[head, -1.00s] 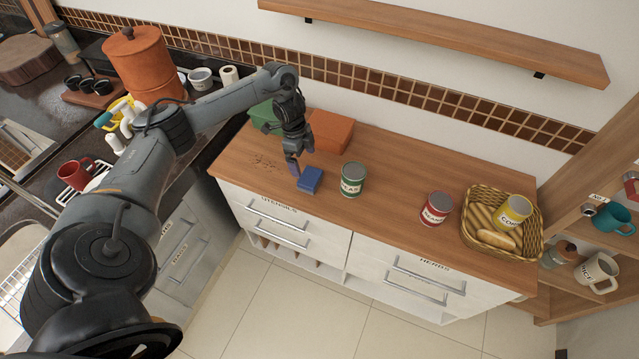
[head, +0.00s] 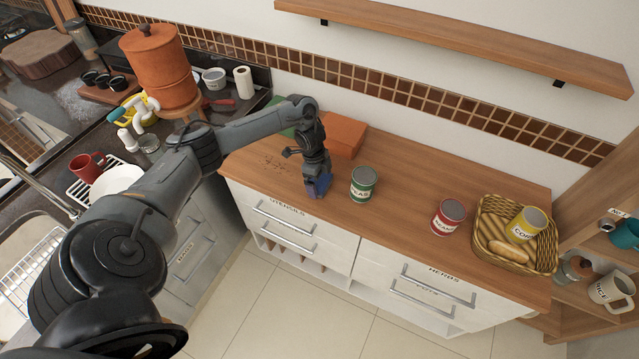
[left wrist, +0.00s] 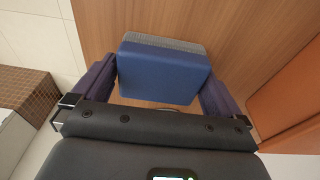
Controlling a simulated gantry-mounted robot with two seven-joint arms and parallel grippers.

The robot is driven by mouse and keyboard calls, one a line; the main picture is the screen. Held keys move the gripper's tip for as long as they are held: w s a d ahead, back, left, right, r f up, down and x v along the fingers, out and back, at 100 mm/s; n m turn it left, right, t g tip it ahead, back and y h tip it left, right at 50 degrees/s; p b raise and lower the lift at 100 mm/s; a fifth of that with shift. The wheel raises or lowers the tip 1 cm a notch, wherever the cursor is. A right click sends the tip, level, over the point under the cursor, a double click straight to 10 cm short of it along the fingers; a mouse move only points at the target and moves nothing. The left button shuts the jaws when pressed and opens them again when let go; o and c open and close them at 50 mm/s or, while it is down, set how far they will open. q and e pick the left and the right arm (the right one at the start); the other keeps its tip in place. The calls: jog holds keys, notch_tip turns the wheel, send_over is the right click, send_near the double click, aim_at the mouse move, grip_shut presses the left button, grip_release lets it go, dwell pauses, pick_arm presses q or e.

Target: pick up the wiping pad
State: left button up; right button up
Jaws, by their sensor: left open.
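The wiping pad is a small blue block with a grey underside layer. It lies on the wooden counter near the front edge in the head view, mostly hidden by my gripper. In the left wrist view the wiping pad (left wrist: 165,72) sits between my two fingers. My left gripper (head: 318,188) is over the pad, pointing down. In the left wrist view the left gripper (left wrist: 160,88) is open, with one finger on each side of the pad. The left finger is very close to the pad; I cannot tell whether it touches. My right gripper is not in view.
A green can (head: 363,184) stands just right of the gripper. An orange box (head: 345,135) and a partly hidden green box (head: 287,118) are behind it. A red can (head: 447,217) and a bread basket (head: 483,239) stand farther right. Dark crumbs (head: 278,163) lie to the left.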

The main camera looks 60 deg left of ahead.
aim_at(320, 180)
pick_arm(q)
jog(key=shift+c, duration=0.5)
jog(key=c, duration=0.6)
jog(key=shift+r, duration=0.65)
notch_tip(320, 180, up, 9)
jog(key=p, duration=0.3)
jog(key=shift+f, duration=0.1)
jog(key=o, duration=0.5)
jog(key=c, duration=0.4)
jog(key=shift+o, duration=0.2)
